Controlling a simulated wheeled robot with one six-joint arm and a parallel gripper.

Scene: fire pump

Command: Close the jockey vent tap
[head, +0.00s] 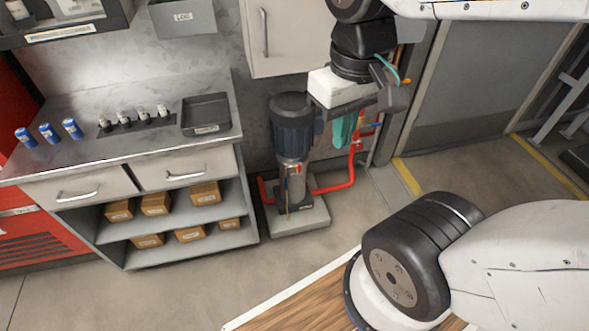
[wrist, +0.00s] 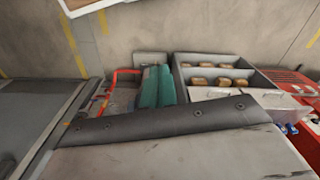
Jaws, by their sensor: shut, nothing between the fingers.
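The jockey pump (head: 291,130) stands upright in the head view, a dark ribbed motor on a grey body, between the shelf unit and the doorway. A small red and brass fitting (head: 296,169) shows on its front. I cannot tell for sure whether this is the vent tap, or how its handle is set. My gripper (head: 343,138) has teal fingers, pointing down and shut with nothing between them. In the picture it is just right of the pump, above the red pipe. The teal fingers also show in the wrist view (wrist: 155,87), where I cannot make out the tap.
Red pipes (head: 337,186) run right from the pump, which stands on a pale plinth (head: 313,218). A counter (head: 155,143) with blue cans, a black tray (head: 206,114) and shelved boxes is at left. Grey floor (head: 290,262) in front of the plinth is clear.

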